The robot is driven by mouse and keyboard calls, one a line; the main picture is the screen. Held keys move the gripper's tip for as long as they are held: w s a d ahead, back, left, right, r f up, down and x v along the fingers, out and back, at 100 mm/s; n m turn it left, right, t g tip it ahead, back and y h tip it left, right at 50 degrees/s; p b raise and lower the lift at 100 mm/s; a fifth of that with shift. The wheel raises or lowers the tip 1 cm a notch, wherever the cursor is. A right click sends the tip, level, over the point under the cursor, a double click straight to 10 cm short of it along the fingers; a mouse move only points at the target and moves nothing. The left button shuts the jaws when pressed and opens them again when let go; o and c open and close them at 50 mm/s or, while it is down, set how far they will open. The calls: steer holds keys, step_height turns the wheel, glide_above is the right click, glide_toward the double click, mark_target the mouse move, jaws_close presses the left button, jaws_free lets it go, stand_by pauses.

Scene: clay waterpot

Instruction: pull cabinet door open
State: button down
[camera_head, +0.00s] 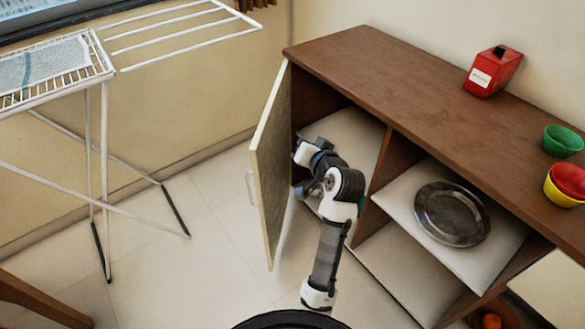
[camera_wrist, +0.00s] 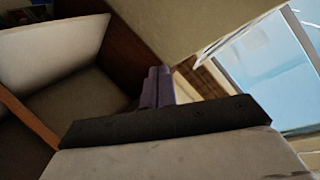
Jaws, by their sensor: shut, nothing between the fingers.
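The cabinet door (camera_head: 268,165) is a pale panel hinged at the left end of the wooden cabinet (camera_head: 400,75). It stands swung wide open, and the left compartment behind it shows. Its light handle (camera_head: 251,188) is on the outer face. My gripper (camera_head: 303,190) is on the inner side of the door, in front of the open compartment and away from the handle. In the wrist view its dark purple fingers (camera_wrist: 157,86) are together with nothing between them. Whether they touch the door's inner face, I cannot tell.
A metal plate (camera_head: 452,214) lies on the middle shelf. A red box (camera_head: 493,72) and green (camera_head: 562,141), red and yellow bowls stand on the cabinet top. A white drying rack (camera_head: 104,150) stands at the left. Tiled floor (camera_head: 190,265) is clear between rack and door.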

steer(key=s+d+f+m+y, duration=0.7)
steer(key=s+f, duration=0.2)
steer(key=s, duration=0.2)
steer(key=s+a+p+x, duration=0.2)
steer(key=p+x, duration=0.1)
steer(key=x, duration=0.9)
steer(key=shift+w+a, duration=0.25)
steer(key=shift+a, duration=0.15)
steer(key=shift+a, duration=0.15)
